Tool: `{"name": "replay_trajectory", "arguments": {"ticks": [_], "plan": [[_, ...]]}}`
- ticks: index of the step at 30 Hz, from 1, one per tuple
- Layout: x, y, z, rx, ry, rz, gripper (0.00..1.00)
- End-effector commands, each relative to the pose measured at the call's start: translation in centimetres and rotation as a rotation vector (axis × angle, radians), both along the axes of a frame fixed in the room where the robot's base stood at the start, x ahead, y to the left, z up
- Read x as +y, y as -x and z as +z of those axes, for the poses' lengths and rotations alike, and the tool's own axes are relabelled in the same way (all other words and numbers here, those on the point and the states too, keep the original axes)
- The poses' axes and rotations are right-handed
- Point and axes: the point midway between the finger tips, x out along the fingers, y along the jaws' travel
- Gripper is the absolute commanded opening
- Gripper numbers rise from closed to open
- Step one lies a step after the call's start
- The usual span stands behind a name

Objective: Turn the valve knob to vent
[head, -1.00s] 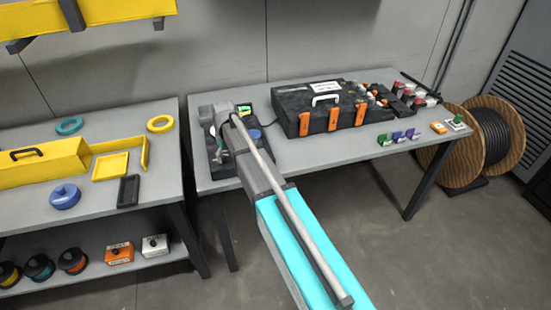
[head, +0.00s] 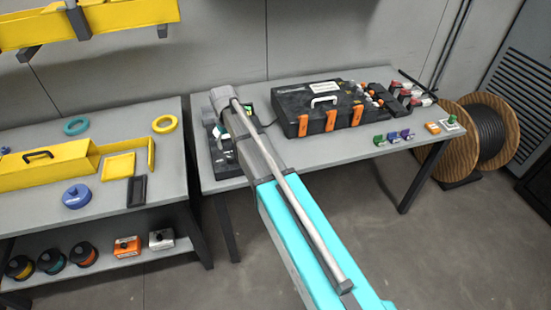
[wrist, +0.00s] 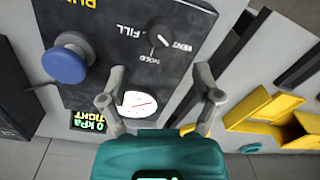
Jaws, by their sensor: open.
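The valve knob (wrist: 159,36) is a small round black knob on a dark panel (wrist: 105,20) in the wrist view. FILL, HOLD and VENT labels surround it. A white mark on it seems to lean toward VENT, but it is too small to be sure. My gripper (wrist: 160,72) is open and empty, its fingertips spread just below the knob in the picture and apart from it. In the head view the dark panel (head: 226,168) is on the middle table, and my arm hides the knob and the fingers.
A blue knob (wrist: 66,62), a white gauge (wrist: 138,103) and a green display reading 0 kPa TIGHT (wrist: 89,121) are close by. A black case with orange latches (head: 318,108) stands right of my arm.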

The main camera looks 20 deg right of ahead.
Motion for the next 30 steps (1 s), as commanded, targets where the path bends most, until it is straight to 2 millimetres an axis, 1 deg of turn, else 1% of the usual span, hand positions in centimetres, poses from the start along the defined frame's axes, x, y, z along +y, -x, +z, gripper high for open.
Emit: {"name": "replay_trajectory", "arguments": {"ticks": [1,20,23,30], "plan": [[0.0,0.0,0.9,0.000,0.000,0.000,0.82],[-0.2,-0.1,6.2,0.000,0.000,0.000,0.82],[-0.9,1.3,6.0,0.000,0.001,-0.017,0.82],[-2.7,4.2,6.3,-0.001,0.006,-0.066,0.82]]}}
